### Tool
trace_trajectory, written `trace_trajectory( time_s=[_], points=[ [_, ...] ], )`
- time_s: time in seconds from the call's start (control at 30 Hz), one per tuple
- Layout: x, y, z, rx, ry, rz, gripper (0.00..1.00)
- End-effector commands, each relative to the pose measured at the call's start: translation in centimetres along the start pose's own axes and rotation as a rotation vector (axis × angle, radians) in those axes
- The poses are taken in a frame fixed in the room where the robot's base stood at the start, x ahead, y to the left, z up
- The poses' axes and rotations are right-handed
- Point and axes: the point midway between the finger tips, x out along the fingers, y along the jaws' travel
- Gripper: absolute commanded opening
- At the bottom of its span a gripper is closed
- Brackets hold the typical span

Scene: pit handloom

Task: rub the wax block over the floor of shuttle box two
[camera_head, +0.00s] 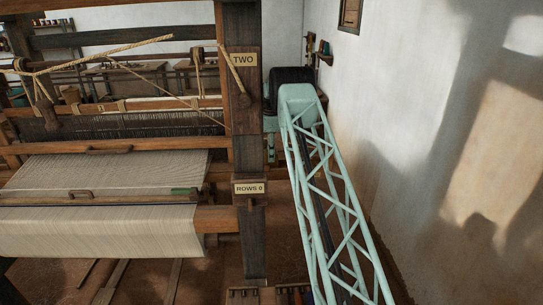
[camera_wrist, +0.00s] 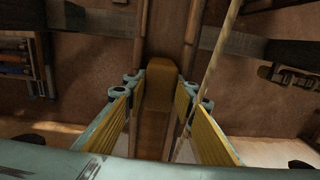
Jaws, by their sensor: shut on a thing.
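The wax block (camera_wrist: 154,110) is a long amber-brown bar in the wrist view. My gripper (camera_wrist: 158,84) is shut on it, with a yellow-padded finger on each side. Beyond the block's far end runs a narrow wooden channel (camera_wrist: 170,28) with raised sides, which looks like shuttle box two. The block lines up with this channel, but I cannot tell whether it touches the floor of it. In the head view a sign reading TWO (camera_head: 244,59) hangs on the loom's dark post. There my arm hides the gripper and the block.
The loom with its pale cloth (camera_head: 100,225) fills the left of the head view. A ROWS 0 sign (camera_head: 249,188) is on the post. A plastered wall (camera_head: 400,80) stands to the right of my arm. A cord (camera_wrist: 222,48) runs close to the right finger in the wrist view.

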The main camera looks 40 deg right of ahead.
Motion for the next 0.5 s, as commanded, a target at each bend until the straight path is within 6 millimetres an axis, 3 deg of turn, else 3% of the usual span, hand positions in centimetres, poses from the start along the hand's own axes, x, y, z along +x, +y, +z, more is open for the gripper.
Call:
trace_trajectory(
  time_s=[0.17, 0.5],
  points=[
    [-0.1, 0.2, 0.1, -0.001, -0.001, 0.004, 0.15],
    [-2.7, 0.0, 0.1, 0.000, 0.000, 0.003, 0.15]
  ],
)
